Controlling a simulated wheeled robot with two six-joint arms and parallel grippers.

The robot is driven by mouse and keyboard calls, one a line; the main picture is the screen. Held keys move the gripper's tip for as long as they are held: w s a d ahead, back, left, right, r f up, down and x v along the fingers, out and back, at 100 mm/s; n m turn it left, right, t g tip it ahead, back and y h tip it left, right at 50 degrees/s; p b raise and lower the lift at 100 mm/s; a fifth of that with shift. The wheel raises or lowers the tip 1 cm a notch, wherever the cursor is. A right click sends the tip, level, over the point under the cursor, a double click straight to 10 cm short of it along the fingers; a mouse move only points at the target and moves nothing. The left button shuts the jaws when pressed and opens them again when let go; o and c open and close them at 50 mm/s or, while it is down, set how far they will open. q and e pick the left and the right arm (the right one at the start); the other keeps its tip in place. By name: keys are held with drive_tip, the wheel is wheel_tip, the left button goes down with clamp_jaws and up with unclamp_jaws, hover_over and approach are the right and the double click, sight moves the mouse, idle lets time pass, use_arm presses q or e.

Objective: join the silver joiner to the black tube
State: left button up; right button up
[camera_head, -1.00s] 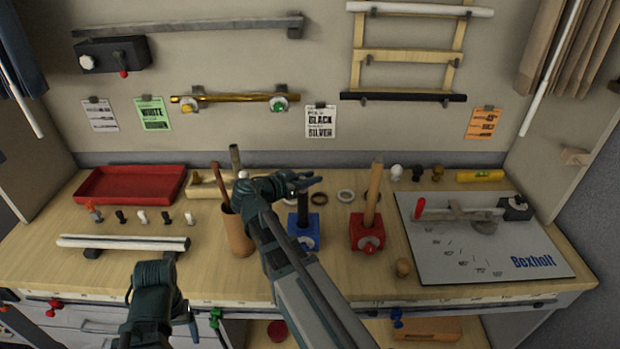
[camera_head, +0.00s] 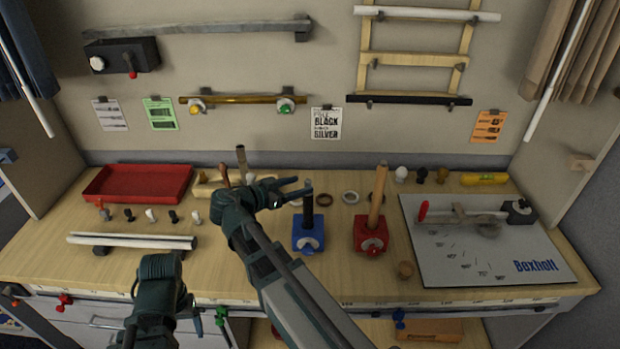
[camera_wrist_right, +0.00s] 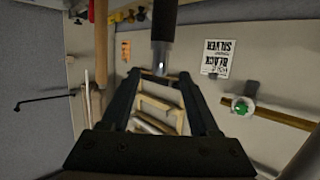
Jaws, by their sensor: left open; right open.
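The black tube (camera_head: 308,213) stands upright in the blue clamp block (camera_head: 308,238). A short silver piece, which looks like the silver joiner (camera_head: 308,185), sits at its top end in line with it. In the right wrist view, which looks upside down, the black tube (camera_wrist_right: 164,20) hangs from the top edge with the silver joiner (camera_wrist_right: 162,52) at its end. My right gripper (camera_head: 298,187) is open beside the joiner, its fingers pointing at it and holding nothing. My left gripper (camera_head: 165,288) is open and empty over the table's front edge; its fingertips are hard to make out.
A red clamp block (camera_head: 371,236) with a wooden rod stands just right of the blue one. White tubes (camera_head: 130,241) lie on a rest at left. A grey Boxholt board (camera_head: 480,265) lies at right.

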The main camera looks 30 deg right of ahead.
drive_tip(key=p+v, duration=0.1)
drive_tip(key=v, duration=0.5)
drive_tip(key=shift+a, duration=0.2)
drive_tip(key=shift+r, duration=0.1)
drive_tip(key=s+a+f+n+g+y, duration=0.2)
drive_tip(key=s+a+f+n+y, duration=0.4)
drive_tip(key=a+n, duration=0.3)
drive_tip(key=s+a+f+n+g+y, duration=0.1)
drive_tip(key=s+a+f+n+y, duration=0.6)
drive_tip(key=s+a+f+n, duration=0.1)
drive_tip(key=a+f+n, duration=0.1)
drive_tip(key=a+n, duration=0.1)
drive_tip(key=a, duration=0.1)
drive_tip(key=shift+a+f+g, duration=0.2)
drive_tip(key=shift+a+g, duration=0.05)
drive_tip(key=shift+g, duration=0.15)
